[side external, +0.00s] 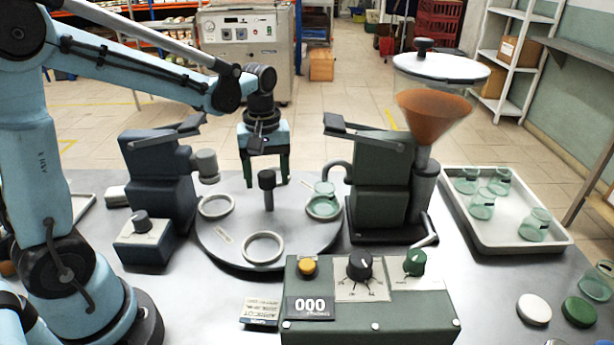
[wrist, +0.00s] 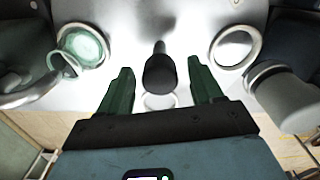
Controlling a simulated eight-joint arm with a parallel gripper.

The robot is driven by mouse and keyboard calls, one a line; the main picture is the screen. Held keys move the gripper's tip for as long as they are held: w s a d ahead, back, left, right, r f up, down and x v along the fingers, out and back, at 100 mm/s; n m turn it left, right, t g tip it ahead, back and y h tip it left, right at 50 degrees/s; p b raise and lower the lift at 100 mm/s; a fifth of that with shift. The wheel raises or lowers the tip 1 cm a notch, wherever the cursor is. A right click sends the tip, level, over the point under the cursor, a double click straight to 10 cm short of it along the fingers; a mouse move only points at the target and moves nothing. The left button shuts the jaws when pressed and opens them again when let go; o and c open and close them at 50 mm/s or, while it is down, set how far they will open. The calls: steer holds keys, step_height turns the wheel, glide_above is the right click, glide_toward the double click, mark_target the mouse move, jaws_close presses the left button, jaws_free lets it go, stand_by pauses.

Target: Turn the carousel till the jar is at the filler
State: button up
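The round grey carousel (side external: 235,246) has ring holders and a dark upright knob (side external: 267,190) at its centre. The greenish glass jar (side external: 323,205) stands in the right-hand holder; in the wrist view it is at upper left (wrist: 85,46). The filler (side external: 383,180), a dark green machine with a brown-filled hopper, stands to the right. Its curved spout (side external: 338,168) ends close to the jar; I cannot tell if it is exactly over it. In the wrist view the knob (wrist: 160,72) shows between the fingertips (wrist: 162,75).
A dark blue machine (side external: 160,180) with a nozzle stands left of the carousel. Empty rings (side external: 216,206) sit at left and front (side external: 263,262). A control box (side external: 370,305) is in front. A tray (side external: 515,235) with several jars is at right, near lids (side external: 579,312).

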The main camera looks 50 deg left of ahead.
step_height(320, 180, up, 12)
stand_by(0.9)
steer(key=s+d+f+m+t, duration=0.5)
steer(key=s+f+m+t, duration=0.2)
steer(key=m, duration=0.4)
steer(key=shift+s+d+f, duration=0.35)
steer(key=shift+s, duration=0.05)
